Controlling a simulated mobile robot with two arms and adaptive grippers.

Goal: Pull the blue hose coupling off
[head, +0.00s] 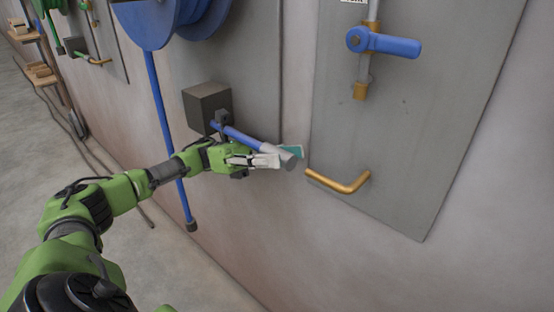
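A blue rod-like piece with a grey cylindrical end (240,137) slants out from a dark box on the wall; I take it to be the blue hose coupling, though no hose shows joined to it. My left gripper (279,156) is at its grey end, one pale finger in front and a finger with a teal pad behind. The grey end lies between the fingers; whether they press on it I cannot tell. A blue hose (160,110) hangs from the blue reel (170,20), its dark end (191,226) free below. My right gripper is out of view.
The dark box (207,105) juts from the wall. A grey panel (420,120) at right carries a blue valve handle (385,44) and a bent brass pipe (340,183), close right of my gripper. The wall below is clear.

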